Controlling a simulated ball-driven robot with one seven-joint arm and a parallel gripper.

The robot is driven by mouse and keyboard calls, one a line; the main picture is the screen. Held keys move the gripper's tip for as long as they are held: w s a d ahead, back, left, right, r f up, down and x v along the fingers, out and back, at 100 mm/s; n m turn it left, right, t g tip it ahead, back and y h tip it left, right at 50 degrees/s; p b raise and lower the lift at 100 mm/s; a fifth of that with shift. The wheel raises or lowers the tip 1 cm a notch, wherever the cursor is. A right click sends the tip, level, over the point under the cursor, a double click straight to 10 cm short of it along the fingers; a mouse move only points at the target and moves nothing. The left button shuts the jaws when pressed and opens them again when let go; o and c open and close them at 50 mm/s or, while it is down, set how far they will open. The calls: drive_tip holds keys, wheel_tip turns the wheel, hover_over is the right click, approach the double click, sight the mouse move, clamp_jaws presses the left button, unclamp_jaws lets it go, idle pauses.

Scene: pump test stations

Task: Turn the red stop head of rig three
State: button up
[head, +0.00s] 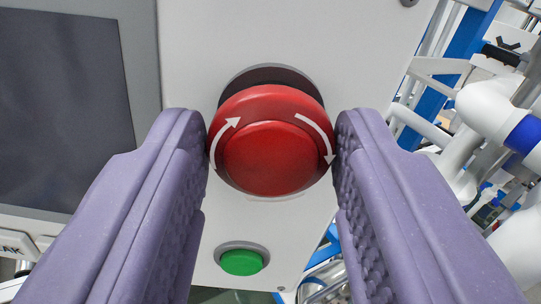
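The red stop head (270,150) is a round mushroom button with two white curved arrows, set on a dark collar (268,74) on a pale panel. My gripper (271,135) has its two purple ribbed fingers on either side of the head, one at its left edge and one at its right. No gap shows between the fingertips and the head's sides, so the fingers look shut on it. The rear of the head and part of its collar are hidden behind its front. No rig number shows.
A green button (241,262) sits below the red head on the same panel (190,50). A dark screen (60,110) is at the left. White pipes (500,110) with blue bands and a blue frame post (455,70) stand to the right, beyond the panel's edge.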

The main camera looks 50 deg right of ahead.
drive_tip(key=c, duration=0.5)
drive_tip(key=shift+b, duration=0.4)
drive_tip(key=m+b, duration=0.1)
drive_tip(key=b, duration=0.1)
drive_tip(key=m+b, duration=0.2)
drive_tip(key=shift+f+m+b, duration=0.2)
drive_tip(key=shift+m+b, duration=0.1)
drive_tip(key=m+b, duration=0.2)
drive_tip(key=b, duration=0.1)
drive_tip(key=shift+s+r+m, duration=0.1)
drive_tip(key=shift+m, duration=0.2)
drive_tip(key=shift+d+r+m+b, duration=0.1)
drive_tip(key=shift+m+b, duration=0.4)
